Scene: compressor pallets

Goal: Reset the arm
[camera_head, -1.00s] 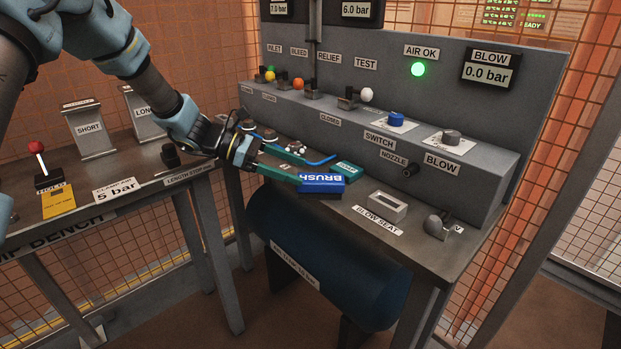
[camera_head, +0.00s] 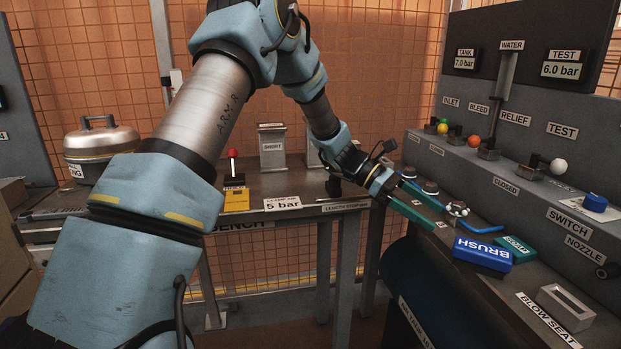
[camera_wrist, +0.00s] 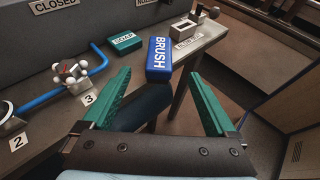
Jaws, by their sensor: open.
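My gripper (camera_head: 438,217) is open and empty, its two green fingers reaching over the near edge of the right-hand bench. In the wrist view my gripper (camera_wrist: 160,82) has its fingers wide apart. The blue BRUSH block (camera_head: 482,252) lies on the bench just beyond the fingertips, apart from them; it also shows in the wrist view (camera_wrist: 159,60). My arm stretches across the head view from lower left to the gripper.
A green SOAP block (camera_head: 516,249), a blue hose (camera_head: 485,229) and a knobbed valve (camera_head: 457,209) lie close to the fingers. The blow seat (camera_head: 566,307) stands nearer. A red-knobbed lever (camera_head: 232,155) and a metal pot (camera_head: 102,145) stand on the left bench.

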